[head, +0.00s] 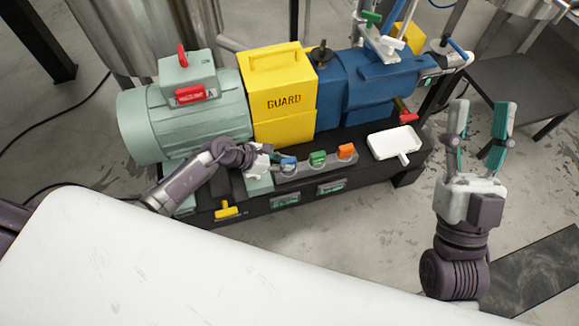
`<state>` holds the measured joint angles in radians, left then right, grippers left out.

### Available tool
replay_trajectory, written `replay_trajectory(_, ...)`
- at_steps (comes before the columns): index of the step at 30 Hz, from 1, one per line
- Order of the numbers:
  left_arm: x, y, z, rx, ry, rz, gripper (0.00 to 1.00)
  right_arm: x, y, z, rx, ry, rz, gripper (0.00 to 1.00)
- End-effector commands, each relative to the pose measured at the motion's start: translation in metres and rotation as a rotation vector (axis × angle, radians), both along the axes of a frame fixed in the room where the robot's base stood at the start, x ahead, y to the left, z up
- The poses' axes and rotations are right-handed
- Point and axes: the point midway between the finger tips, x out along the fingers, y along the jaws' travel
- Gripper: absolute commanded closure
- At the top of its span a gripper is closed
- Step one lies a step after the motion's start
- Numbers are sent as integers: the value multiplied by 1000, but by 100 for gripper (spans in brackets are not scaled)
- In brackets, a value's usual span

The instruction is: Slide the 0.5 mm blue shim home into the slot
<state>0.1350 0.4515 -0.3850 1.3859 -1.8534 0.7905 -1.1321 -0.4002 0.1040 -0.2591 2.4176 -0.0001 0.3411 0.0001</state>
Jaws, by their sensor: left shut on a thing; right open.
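The blue shim (288,162) shows as a small blue piece at the left end of a grey holder (328,164) on the black skid base. My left gripper (276,160) reaches in from the left, low in front of the yellow guard, and is shut on the blue shim. The shim's thin part is too small to make out, and I cannot tell whether it is clear of the holder. The slot cannot be made out; my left arm covers part of the motor's front foot area. My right gripper (481,118) is open and empty, raised right of the skid.
Green (318,158) and orange (346,151) pieces stand in the holder. A white tray (395,143) lies to its right. The grey-green motor (185,122), yellow guard (283,105) and blue pump (365,88) stand behind. A yellow-handled piece (227,210) sits at the front edge.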

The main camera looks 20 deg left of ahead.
Motion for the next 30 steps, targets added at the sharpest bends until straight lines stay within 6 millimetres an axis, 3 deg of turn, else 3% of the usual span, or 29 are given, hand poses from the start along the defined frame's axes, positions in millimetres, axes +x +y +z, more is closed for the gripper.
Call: replay_trajectory(30,0,0,7,0,0,0,100,13,2,-13,-33,114,-6,51)
